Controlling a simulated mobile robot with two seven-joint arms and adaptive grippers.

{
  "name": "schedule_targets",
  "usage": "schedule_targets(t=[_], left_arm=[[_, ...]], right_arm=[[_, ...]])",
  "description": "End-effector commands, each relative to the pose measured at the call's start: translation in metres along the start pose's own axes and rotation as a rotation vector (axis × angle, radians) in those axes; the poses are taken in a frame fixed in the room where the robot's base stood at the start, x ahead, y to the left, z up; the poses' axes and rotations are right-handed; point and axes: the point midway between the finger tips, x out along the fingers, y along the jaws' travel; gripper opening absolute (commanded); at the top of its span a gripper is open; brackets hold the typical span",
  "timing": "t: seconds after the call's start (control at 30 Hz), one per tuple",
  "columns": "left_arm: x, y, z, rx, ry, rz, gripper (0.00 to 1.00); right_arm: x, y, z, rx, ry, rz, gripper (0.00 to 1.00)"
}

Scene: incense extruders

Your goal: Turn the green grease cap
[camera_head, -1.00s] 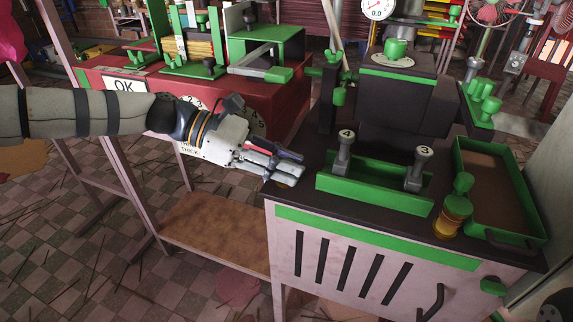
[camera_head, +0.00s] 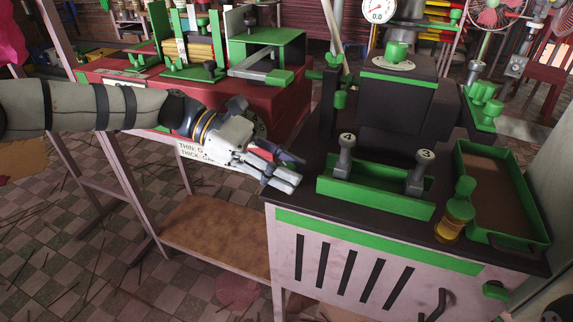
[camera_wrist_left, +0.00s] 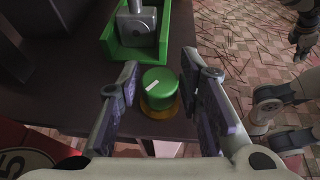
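The green grease cap (camera_wrist_left: 158,84), with a white mark on top, sits on an amber base at the edge of the dark bench top. It lies between the two fingers of my left gripper (camera_wrist_left: 160,92), which is open, with gaps seen on both sides. In the head view my left gripper (camera_head: 283,172) reaches over the bench's left front corner and hides this cap. A dark jointed part of mine (camera_wrist_left: 304,38) at the wrist view's upper right may be my right gripper; its fingers are too unclear to read.
A green tray (camera_head: 372,197) with levers 4 and 3 stands beside the cap. A red table (camera_head: 290,95) stands behind my left arm.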

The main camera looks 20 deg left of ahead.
Motion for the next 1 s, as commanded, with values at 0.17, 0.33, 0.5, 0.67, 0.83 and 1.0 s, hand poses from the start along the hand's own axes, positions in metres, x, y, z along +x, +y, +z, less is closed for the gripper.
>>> schedule_targets(t=[0.17,0.33,0.5,0.67,0.83,1.0], left_arm=[[0.0,0.0,0.002,0.001,-0.002,0.001,0.33],[-0.016,0.002,0.003,0.003,-0.002,0.005,0.33],[-0.063,0.002,0.002,0.003,-0.002,0.007,0.33],[-0.1,0.001,0.001,0.002,-0.001,0.004,0.33],[-0.119,0.0,0.001,0.001,-0.002,0.001,0.33],[-0.121,0.0,0.001,0.001,-0.002,0.0,0.33]], right_arm=[[0.0,0.0,0.0,0.0,0.0,0.0,0.0],[0.0,0.0,0.0,0.0,0.0,0.0,0.0],[0.0,0.0,0.0,0.0,0.0,0.0,0.0],[0.0,0.0,0.0,0.0,0.0,0.0,0.0],[0.0,0.0,0.0,0.0,0.0,0.0,0.0],[0.0,0.0,0.0,0.0,0.0,0.0,0.0]])
